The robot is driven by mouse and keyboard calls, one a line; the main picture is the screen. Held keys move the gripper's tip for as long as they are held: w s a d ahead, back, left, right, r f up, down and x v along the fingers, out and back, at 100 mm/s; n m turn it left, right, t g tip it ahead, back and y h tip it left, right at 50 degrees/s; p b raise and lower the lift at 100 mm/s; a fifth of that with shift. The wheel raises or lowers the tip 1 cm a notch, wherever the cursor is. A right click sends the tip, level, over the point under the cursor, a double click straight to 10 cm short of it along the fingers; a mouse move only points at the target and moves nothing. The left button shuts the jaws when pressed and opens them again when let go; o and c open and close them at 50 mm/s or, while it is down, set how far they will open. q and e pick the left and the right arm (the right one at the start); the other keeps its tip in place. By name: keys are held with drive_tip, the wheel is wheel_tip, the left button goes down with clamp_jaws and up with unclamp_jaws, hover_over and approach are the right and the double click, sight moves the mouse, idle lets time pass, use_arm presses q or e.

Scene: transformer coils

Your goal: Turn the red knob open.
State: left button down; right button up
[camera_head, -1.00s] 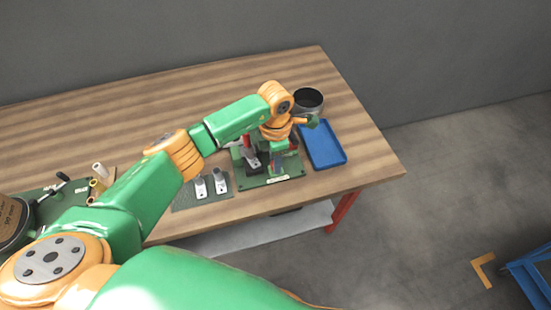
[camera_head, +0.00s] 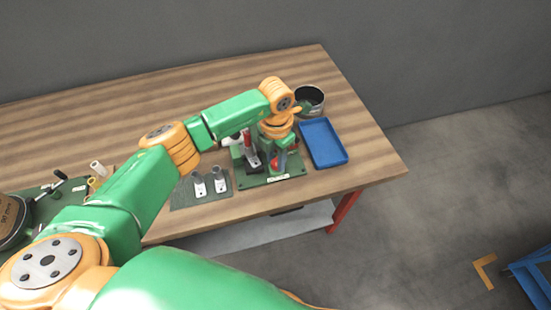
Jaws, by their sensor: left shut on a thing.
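The red knob (camera_head: 275,164) shows as a small red patch on the green base plate (camera_head: 283,178), mostly hidden by my left gripper. My left gripper (camera_head: 279,159) points down over the plate, below the orange wrist, with its fingers at the knob. It is shut on the knob, as far as the small view shows. A red-handled upright part (camera_head: 247,139) stands on the same plate just left of the gripper. My right gripper is not in view.
A blue tray (camera_head: 345,158) lies right of the plate, with a dark round pot (camera_head: 310,101) behind it. A dark mat (camera_head: 182,202) with two metal parts lies to the left. The wooden table (camera_head: 170,100) is clear at the back.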

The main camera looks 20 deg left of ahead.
sight(276, 161)
use_arm(q)
drive_tip(key=n, duration=1.2)
drive_tip(key=shift+w+r, duration=0.1)
drive_tip(key=shift+n, duration=0.3)
idle(0.3)
drive_tip(key=c, duration=0.5)
unclamp_jaws()
drive_tip(key=shift+c, duration=0.2)
wheel_tip(276, 161, up, 6)
drive_tip(key=shift+r+b, duration=0.15)
drive_tip(key=shift+b, duration=0.85)
drive_tip(key=shift+r, duration=0.35)
